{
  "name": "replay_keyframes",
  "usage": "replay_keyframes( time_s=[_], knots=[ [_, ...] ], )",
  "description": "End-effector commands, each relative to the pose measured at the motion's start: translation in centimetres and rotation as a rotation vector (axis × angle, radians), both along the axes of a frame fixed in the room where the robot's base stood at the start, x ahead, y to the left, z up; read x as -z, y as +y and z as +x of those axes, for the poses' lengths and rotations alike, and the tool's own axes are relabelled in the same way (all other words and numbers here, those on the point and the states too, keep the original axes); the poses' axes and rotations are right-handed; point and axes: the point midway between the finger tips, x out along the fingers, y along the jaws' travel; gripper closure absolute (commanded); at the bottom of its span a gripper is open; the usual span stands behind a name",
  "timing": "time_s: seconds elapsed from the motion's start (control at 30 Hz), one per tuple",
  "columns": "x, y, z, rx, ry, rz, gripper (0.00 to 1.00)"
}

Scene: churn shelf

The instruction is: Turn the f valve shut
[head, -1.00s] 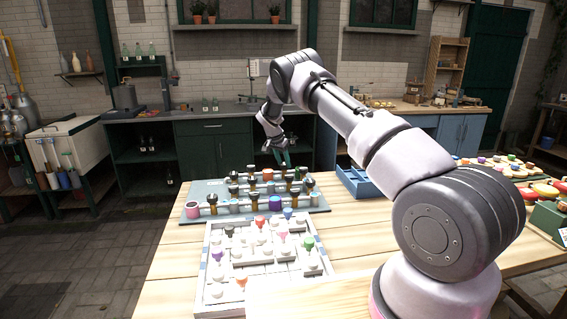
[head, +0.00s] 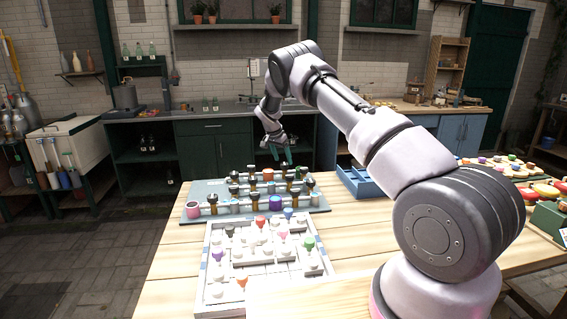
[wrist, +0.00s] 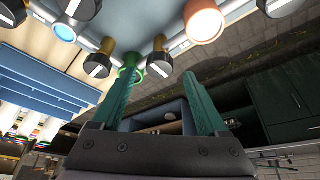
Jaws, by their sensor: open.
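A grey-blue board (head: 203,188) on the table carries pipes and several valves with dark knobs on brass stems. No letter is legible, so I cannot tell which is the f valve. My gripper (head: 279,153) is above the board's far edge in the head view. In the wrist view my gripper (wrist: 160,97) is open, its two green fingers apart with nothing between them. A dark knob with a white bar (wrist: 160,65) appears just beyond the gap between the fingertips. A green ring (wrist: 130,74) shows close to the left fingertip, which partly covers it.
More dark knobs with white bars (wrist: 97,65) and an orange-rimmed round part (wrist: 204,22) are close by in the wrist view. A white tray of coloured pieces (head: 209,270) is in front of the board. A blue compartment tray (head: 358,184) is to its right.

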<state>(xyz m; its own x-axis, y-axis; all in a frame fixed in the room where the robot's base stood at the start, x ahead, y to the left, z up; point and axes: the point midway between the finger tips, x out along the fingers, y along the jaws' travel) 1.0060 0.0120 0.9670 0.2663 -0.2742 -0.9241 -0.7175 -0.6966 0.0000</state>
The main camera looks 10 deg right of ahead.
Motion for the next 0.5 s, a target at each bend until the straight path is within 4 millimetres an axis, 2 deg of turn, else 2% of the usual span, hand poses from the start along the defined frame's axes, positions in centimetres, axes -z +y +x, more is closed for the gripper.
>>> replay_keyframes(
  time_s=[0.03,0.23,0.4,0.5],
  knots=[
    [-1.2,0.5,-0.3,-0.002,-0.001,0.001,0.23],
    [-4.9,1.5,-1.4,0.0,-0.001,0.001,0.23],
    [-6.9,2.1,-2.0,0.001,0.001,0.0,0.23],
    [-7.4,2.3,-2.2,0.0,0.001,0.0,0.23]
  ],
)
